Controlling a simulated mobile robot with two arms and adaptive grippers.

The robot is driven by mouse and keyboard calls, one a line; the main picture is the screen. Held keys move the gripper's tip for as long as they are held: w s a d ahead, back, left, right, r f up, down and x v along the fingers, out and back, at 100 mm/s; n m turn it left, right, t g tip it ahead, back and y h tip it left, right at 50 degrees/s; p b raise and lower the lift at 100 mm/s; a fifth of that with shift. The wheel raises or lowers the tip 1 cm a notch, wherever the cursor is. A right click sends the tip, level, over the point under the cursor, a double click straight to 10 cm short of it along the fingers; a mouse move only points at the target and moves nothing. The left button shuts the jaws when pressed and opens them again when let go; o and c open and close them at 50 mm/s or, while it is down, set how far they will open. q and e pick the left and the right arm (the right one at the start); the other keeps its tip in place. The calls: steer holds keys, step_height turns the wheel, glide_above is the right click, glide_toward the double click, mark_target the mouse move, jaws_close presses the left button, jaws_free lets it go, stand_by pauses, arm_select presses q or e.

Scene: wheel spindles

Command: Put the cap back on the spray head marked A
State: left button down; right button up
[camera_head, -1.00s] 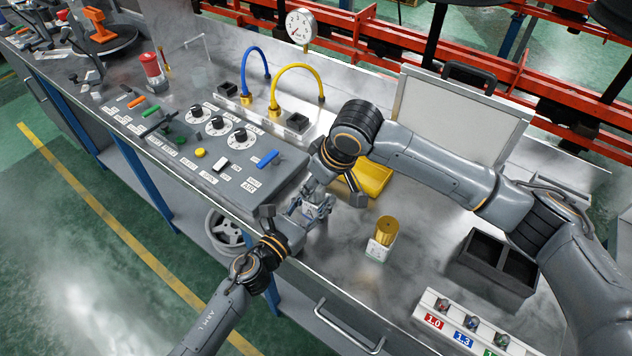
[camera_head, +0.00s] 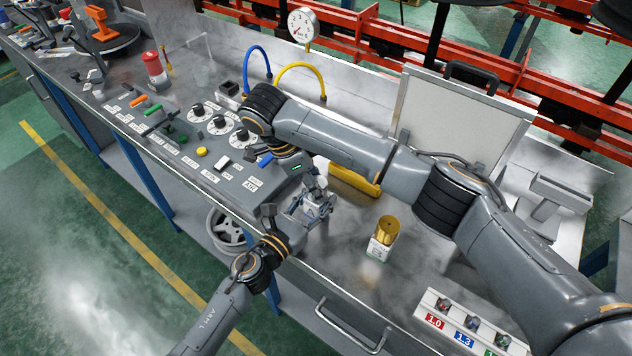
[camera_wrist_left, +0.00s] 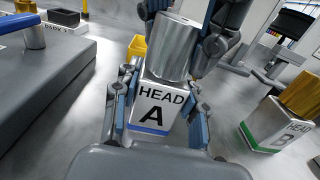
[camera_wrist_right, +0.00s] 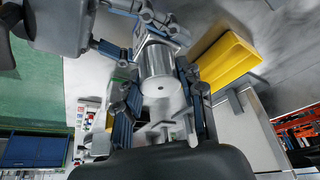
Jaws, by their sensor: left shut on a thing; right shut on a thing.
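The spray head marked A (camera_wrist_left: 155,108) is a white block with a blue stripe. My left gripper (camera_head: 300,208) is shut on it from both sides, above the bench's front edge. The silver cylindrical cap (camera_wrist_left: 170,47) is at the top of head A, in line with it. My right gripper (camera_head: 318,186) is shut on the cap. In the right wrist view the cap (camera_wrist_right: 160,72) sits between the fingers, its round end with a small hole facing the camera. The seam between cap and head is hard to see, so I cannot tell how far it is seated.
Head B (camera_wrist_left: 280,128), with a brass cap (camera_head: 387,228), stands on the bench to the right. A yellow tray (camera_wrist_right: 228,58) lies behind the grippers. The control panel (camera_head: 225,165) is close on the left. A rack marked 1.0 and 1.3 (camera_head: 470,322) sits at front right.

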steer(key=m+g, duration=0.2)
steer(key=m, duration=0.2)
steer(key=shift+w+m, duration=0.1)
steer(key=shift+m, duration=0.3)
steer(key=m, duration=0.3)
steer(key=shift+g+y, duration=0.4)
steer(key=o, duration=0.9)
steer(key=shift+o, duration=0.2)
steer(key=shift+r, duration=2.2)
steer(key=shift+c, duration=0.4)
